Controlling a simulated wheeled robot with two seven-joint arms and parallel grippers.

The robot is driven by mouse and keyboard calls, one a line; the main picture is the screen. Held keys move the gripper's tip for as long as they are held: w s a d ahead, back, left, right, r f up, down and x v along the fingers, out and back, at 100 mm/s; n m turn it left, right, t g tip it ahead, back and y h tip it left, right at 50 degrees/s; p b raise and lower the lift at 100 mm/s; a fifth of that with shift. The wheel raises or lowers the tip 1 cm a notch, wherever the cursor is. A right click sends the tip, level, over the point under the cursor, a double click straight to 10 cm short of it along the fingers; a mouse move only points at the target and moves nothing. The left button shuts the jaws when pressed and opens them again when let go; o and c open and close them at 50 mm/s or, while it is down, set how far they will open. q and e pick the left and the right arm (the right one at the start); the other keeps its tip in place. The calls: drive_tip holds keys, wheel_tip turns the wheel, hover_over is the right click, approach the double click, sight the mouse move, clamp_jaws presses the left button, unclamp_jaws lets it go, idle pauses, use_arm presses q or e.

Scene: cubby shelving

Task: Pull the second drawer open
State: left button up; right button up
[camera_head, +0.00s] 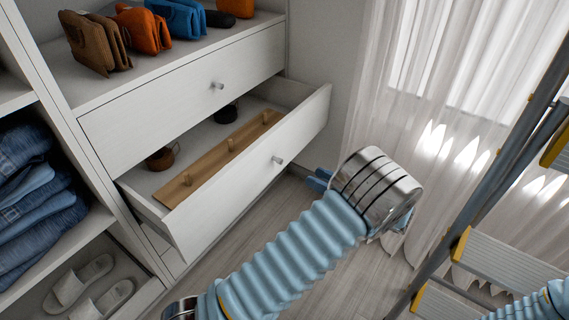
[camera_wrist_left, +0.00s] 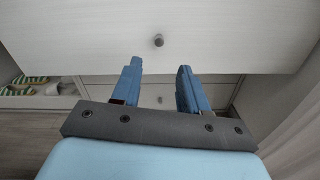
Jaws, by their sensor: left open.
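The second drawer (camera_head: 240,185) is white and stands pulled well out of the cabinet, below the shut top drawer (camera_head: 190,100). Its round metal knob (camera_head: 278,160) is on the front panel. A wooden board with pegs (camera_head: 225,151) and dark round items lie inside. My left gripper (camera_head: 319,180) is in front of the drawer, apart from the knob and partly hidden by my wrist. In the left wrist view its two blue fingers (camera_wrist_left: 157,82) are open and empty, with the knob (camera_wrist_left: 158,40) beyond their tips. My right gripper does not show.
Bags (camera_head: 143,29) stand on the shelf above. Folded jeans (camera_head: 38,195) and slippers (camera_head: 88,285) fill cubbies at left. A ladder (camera_head: 470,210) stands at right before the curtain (camera_head: 430,120). Floor is clear in front of the drawer.

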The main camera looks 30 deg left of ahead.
sight(282, 162)
use_arm(q)
drive_tip(key=a, duration=0.7)
drive_tip(key=a+b, duration=0.1)
drive_tip(key=a, duration=0.3)
drive_tip(key=shift+w+a+f, duration=0.1)
drive_tip(key=shift+w+a, duration=0.15)
drive_tip(key=shift+w, duration=0.15)
clamp_jaws()
